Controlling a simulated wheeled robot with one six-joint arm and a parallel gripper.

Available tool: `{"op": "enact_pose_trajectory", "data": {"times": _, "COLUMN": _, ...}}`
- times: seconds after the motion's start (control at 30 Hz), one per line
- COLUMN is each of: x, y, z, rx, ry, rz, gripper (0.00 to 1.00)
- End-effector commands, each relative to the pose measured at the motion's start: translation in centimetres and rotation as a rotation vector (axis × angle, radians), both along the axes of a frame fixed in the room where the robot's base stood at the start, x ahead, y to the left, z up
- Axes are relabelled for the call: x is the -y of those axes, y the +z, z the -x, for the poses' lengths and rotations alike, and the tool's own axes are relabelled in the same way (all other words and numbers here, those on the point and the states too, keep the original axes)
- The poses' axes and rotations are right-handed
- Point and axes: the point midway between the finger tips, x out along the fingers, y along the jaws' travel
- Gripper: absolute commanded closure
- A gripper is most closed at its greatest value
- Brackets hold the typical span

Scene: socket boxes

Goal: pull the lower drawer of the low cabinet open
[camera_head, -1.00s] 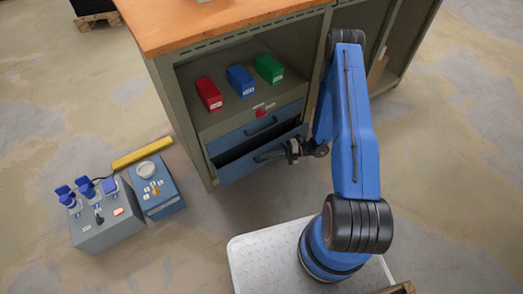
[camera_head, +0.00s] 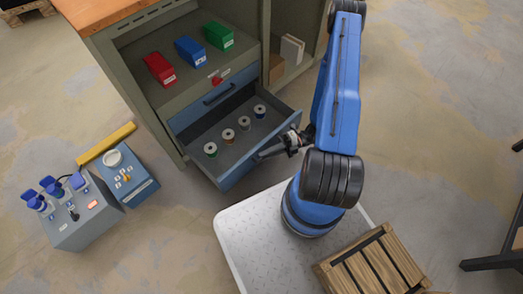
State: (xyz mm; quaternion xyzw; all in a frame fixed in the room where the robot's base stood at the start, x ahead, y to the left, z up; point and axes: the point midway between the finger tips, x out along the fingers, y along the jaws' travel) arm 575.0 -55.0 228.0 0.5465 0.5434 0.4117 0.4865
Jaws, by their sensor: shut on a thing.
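The low cabinet (camera_head: 152,110) stands at the upper left with an orange top. Its lower drawer (camera_head: 236,159) is pulled well out, and its grey inside shows several small spools (camera_head: 228,135) in a row. The upper drawer (camera_head: 214,98) above it is shut, with a dark handle and a red piece at its upper edge. My gripper (camera_head: 287,146) is at the right part of the lower drawer's front, shut on its handle (camera_head: 270,151). The fingertips are small and dark here, and the handle is partly hidden by them.
A red box (camera_head: 159,69), a blue box (camera_head: 190,51) and a green box (camera_head: 218,36) sit on the cabinet shelf. Two socket boxes (camera_head: 86,218) (camera_head: 125,177) and a yellow bar (camera_head: 106,144) lie on the floor at left. A wooden crate (camera_head: 372,265) is at the lower right.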

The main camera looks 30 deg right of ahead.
Motion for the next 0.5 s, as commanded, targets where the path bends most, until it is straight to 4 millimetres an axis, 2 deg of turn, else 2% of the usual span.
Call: {"op": "enact_pose_trajectory", "data": {"times": 0.5, "x": 0.40, "y": -0.07, "z": 0.58, "rx": 0.003, "ry": -0.002, "rz": 0.003, "gripper": 1.00}}
